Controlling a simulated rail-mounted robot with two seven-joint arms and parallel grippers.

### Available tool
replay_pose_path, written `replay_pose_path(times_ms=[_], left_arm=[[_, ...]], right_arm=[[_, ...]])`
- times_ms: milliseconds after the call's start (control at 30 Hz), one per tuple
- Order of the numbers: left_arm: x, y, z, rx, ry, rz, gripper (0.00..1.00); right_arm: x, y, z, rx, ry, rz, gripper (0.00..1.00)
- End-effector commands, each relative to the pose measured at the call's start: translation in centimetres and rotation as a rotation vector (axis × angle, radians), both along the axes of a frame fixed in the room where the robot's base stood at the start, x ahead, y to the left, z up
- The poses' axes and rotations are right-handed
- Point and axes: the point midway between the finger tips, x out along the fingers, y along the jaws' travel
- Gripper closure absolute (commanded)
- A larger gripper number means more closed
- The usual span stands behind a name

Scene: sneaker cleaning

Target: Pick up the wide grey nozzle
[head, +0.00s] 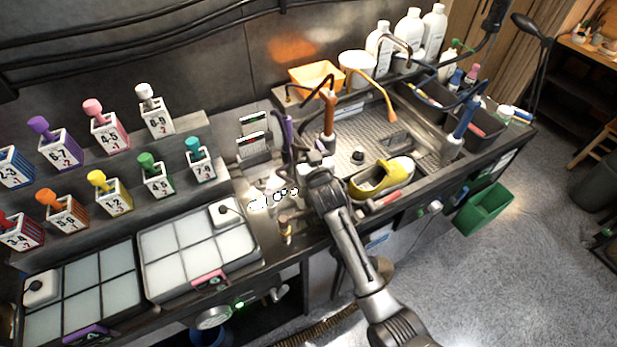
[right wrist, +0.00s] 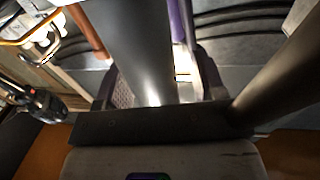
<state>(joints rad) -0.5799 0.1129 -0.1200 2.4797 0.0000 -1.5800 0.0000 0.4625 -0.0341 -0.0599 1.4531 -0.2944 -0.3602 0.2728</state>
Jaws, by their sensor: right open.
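My right gripper (head: 312,162) is at the middle of the bench, beside the left edge of the metal work tray (head: 345,160). It is open. In the right wrist view two dark grey finger-like bars spread apart, with a purple handle (right wrist: 181,22) showing beyond them. That handle stands upright just behind the gripper in the head view (head: 288,128). I cannot single out the wide grey nozzle; small dark and white parts (head: 262,202) lie left of the gripper, too small to tell apart. No held object can be made out. My left gripper is out of view.
A brown-orange upright handle (head: 328,115) stands close behind the gripper. A yellow sneaker (head: 398,170) lies just right of my arm. Numbered blocks with coloured tops, such as the green one (head: 157,183), and a white-panelled tray (head: 160,245) fill the left. A blue handle (head: 462,125) stands at right.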

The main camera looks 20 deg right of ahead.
Motion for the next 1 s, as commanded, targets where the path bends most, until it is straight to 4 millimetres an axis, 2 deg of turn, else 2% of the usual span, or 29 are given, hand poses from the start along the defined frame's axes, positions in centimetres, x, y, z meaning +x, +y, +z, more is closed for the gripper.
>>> replay_pose_path(times_ms=[233, 867, 1000], left_arm=[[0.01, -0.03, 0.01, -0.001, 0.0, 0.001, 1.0], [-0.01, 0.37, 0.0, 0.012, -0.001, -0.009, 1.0], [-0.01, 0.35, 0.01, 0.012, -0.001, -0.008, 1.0]], right_arm=[[0.04, 0.01, 0.04, 0.0, 0.0, 0.0, 0.39], [0.02, 0.02, 0.04, 0.001, -0.001, 0.0, 0.99], [0.03, 0.02, 0.12, 0.001, -0.002, 0.0, 1.0]])
